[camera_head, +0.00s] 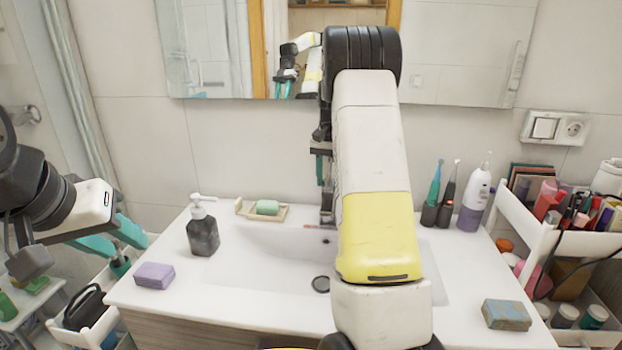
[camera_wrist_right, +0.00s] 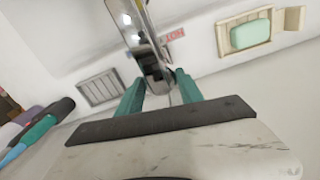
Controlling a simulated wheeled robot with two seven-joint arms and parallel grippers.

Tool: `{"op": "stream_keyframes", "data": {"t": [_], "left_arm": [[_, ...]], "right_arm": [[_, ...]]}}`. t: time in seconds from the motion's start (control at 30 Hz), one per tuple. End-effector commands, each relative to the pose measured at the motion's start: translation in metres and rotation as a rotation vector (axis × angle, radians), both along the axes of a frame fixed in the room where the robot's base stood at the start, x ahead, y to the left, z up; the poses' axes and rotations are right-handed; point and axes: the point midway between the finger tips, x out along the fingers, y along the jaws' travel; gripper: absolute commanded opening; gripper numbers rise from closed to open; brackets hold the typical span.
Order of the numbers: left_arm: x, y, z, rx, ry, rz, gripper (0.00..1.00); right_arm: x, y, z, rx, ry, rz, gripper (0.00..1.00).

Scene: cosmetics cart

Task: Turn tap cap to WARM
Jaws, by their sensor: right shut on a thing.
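The chrome tap (camera_wrist_right: 139,35) shows in the right wrist view, with its cap end between the teal fingers of my right gripper (camera_wrist_right: 162,90). The fingers are shut on the cap. A label with red lettering (camera_wrist_right: 174,36), which seems to read HOT, lies beside the tap. In the head view my right arm covers most of the tap; a grey part of it (camera_head: 327,207) shows at the arm's left edge. The cap's exact turn cannot be told. My left gripper (camera_head: 128,252) is open and empty, left of the washbasin.
The white washbasin (camera_head: 270,312) holds a dark soap dispenser (camera_head: 203,232), a purple soap block (camera_head: 154,276), a soap dish (camera_head: 246,209), toothbrushes (camera_head: 438,195) and a blue-tan block (camera_head: 506,314). A crowded cosmetics cart (camera_head: 541,245) stands right. A mirror (camera_head: 455,60) hangs behind.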

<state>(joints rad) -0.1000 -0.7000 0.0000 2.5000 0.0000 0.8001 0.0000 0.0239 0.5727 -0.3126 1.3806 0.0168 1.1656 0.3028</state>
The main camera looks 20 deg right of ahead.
Motion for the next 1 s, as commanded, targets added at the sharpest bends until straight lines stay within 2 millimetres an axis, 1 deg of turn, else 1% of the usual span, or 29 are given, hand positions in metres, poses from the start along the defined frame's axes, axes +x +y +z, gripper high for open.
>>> {"op": "stream_keyframes", "data": {"t": [0.47,0.5,0.57,0.6,0.87,1.0], "left_arm": [[0.0,0.0,0.0,0.0,0.0,0.0,0.39],[0.0,0.0,0.0,0.0,0.0,0.0,0.39],[0.0,0.0,0.0,0.0,0.0,0.0,0.39],[0.0,0.0,0.0,0.0,0.0,0.0,0.39],[0.0,0.0,0.0,0.0,0.0,0.0,0.39],[0.0,0.0,0.0,0.0,0.0,0.0,0.39]], "right_arm": [[0.0009,-0.0001,0.0017,-0.001,-0.004,-0.014,0.0],[0.0009,-0.0001,0.0016,-0.001,-0.004,-0.014,0.52],[0.0008,-0.0001,0.0014,-0.001,-0.003,-0.013,0.63],[0.0007,0.0,0.0012,-0.001,-0.003,-0.013,0.66],[0.0004,0.0,0.0008,0.0,-0.002,-0.013,0.66],[0.0009,-0.0001,0.01,-0.001,-0.003,-0.013,0.66]]}}
